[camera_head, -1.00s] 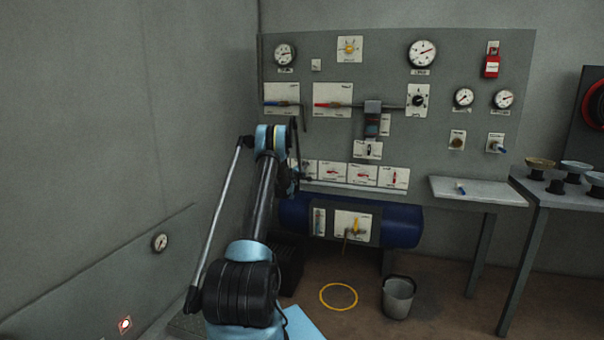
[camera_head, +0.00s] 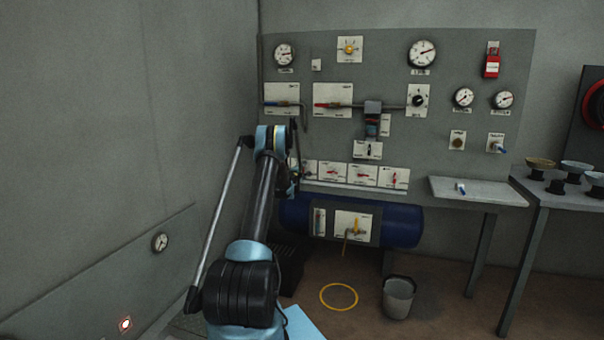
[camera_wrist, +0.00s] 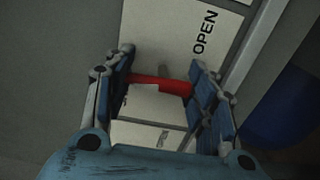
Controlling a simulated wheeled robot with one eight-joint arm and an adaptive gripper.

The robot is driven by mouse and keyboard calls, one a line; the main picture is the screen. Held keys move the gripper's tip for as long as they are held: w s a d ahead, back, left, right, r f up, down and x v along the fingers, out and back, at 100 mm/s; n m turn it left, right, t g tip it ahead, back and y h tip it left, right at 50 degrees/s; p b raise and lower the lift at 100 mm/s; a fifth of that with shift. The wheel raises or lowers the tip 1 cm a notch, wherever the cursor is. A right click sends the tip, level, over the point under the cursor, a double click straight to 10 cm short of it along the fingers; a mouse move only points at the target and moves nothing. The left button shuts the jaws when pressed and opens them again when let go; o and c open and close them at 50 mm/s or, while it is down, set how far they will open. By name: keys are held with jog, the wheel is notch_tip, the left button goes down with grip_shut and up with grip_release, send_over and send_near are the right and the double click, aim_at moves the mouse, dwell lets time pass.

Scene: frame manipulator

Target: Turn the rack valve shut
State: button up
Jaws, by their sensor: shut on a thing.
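A red valve handle (camera_wrist: 172,86) lies between the blue fingers of my gripper (camera_wrist: 160,88) in the wrist view. The fingers are closed on it from both sides. The handle runs across the picture in front of a pale plate (camera_wrist: 150,30) with the word OPEN printed on it. In the head view, a row of small white valve plates (camera_head: 361,174) with red handles sits low on the grey panel. My arm reaches to the left end of this row and hides my gripper and part of the leftmost plate.
Below the row is a blue tank (camera_head: 402,224) with a yellow-handled valve (camera_head: 356,226). A bucket (camera_head: 398,297) and a yellow ring (camera_head: 338,297) are on the floor. A shelf (camera_head: 475,191) and a table (camera_head: 530,182) with bowls stand to the right.

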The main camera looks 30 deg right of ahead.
jog(key=shift+w+a, duration=0.25)
jog(key=shift+a, duration=0.1)
jog(key=o, duration=1)
jog(key=shift+f, duration=0.1)
jog(key=shift+o, duration=0.7)
jog(key=shift+s+d, duration=0.1)
jog(key=shift+d, duration=0.05)
jog(key=v, duration=1.2)
